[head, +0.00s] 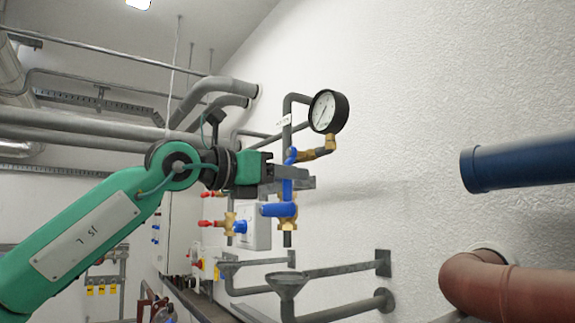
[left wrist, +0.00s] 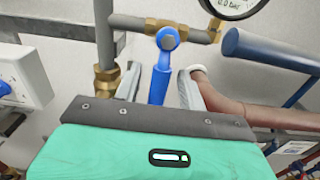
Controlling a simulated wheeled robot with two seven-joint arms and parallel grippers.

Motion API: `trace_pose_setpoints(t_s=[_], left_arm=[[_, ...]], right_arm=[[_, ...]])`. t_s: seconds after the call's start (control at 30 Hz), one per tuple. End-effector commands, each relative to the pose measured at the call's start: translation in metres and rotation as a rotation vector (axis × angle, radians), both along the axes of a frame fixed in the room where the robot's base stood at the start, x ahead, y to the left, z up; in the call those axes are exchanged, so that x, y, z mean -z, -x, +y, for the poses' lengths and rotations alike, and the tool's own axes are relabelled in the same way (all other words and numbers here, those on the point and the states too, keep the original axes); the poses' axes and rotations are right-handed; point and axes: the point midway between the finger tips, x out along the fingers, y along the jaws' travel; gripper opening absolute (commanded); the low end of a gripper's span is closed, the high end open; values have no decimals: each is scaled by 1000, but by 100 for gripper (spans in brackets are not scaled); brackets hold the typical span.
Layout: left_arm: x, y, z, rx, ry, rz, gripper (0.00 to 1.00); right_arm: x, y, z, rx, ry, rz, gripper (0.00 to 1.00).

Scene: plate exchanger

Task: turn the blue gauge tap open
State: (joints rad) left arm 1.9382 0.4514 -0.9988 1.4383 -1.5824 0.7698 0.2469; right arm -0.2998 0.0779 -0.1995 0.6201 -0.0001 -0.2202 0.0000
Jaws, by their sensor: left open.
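The blue gauge tap (head: 291,155) is on brass fittings just below the round pressure gauge (head: 327,111). In the left wrist view, its blue lever (left wrist: 161,78) hangs down from its round pivot, slightly tilted. The gauge's lower rim (left wrist: 235,10) shows at the top there. My left gripper (head: 300,183) is at the lever in the head view. In the left wrist view, my left gripper (left wrist: 160,82) is open, one finger on each side of the lever. Narrow gaps seem to show; contact is unclear. My right gripper is in neither view.
A second blue-handled tap (head: 278,209) with a brass body is just below my gripper. A smaller brass tap (head: 228,222) with red and blue parts is left of it. Grey drain funnels (head: 288,281) are below. A blue pipe (head: 520,163) and a red-brown pipe (head: 510,289) are at right.

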Motion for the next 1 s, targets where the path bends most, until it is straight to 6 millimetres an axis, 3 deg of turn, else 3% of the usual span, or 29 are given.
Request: trace_pose_setpoints(t_s=[0.37, 0.6, 1.0], left_arm=[[0, -4, -5, -1, 1, -1, 41], [0, -4, -5, -1, 1, -1, 0], [3, -2, -6, -1, 22, 32, 0]], right_arm=[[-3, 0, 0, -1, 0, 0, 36], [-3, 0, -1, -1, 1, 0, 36], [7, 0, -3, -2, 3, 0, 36]])
